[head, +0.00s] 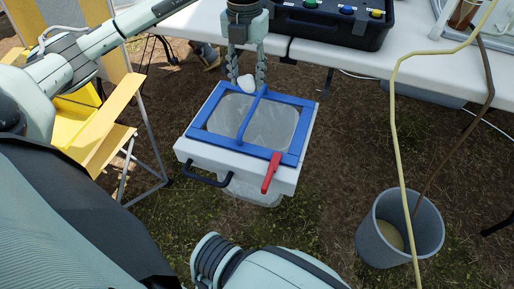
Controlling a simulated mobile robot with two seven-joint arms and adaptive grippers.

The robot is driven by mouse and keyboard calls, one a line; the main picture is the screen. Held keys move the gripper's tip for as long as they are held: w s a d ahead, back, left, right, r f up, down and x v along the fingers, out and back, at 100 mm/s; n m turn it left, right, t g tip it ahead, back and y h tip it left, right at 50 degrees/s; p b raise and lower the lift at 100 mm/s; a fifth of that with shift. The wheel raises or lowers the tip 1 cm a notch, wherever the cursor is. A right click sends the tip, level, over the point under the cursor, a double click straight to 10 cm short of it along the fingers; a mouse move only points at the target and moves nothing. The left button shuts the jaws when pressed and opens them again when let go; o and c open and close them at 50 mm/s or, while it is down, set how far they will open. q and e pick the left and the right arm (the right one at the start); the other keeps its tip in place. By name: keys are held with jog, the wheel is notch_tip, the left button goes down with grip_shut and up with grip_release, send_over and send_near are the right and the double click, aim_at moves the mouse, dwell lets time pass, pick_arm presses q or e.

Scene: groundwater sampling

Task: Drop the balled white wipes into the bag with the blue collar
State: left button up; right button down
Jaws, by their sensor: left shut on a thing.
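My left gripper (247,77) points down above the far edge of the bag's frame. It is shut on a balled white wipe (246,84), which sits between its fingertips. The bag's blue collar (197,127) is a square frame on a white box-like stand, with a blue bar across the middle. Inside the collar the opening looks greyish and translucent, and I cannot tell whether any wipes lie in it. The clear bag (250,191) shows below the stand. My right arm shows at the bottom, but its gripper is not in view.
A red lever (270,173) and a dark handle (206,177) are on the stand's near side. A white table (360,60) with a black case (325,25) is behind. A grey bucket (372,232) with hoses stands at right. Yellow folding steps (108,150) stand at left.

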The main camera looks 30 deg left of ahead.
pick_arm(q)
jog(key=shift+f, duration=0.1)
jog(key=o, duration=0.9)
notch_tip(320, 180, up, 12)
dwell(0.3)
dwell(0.4)
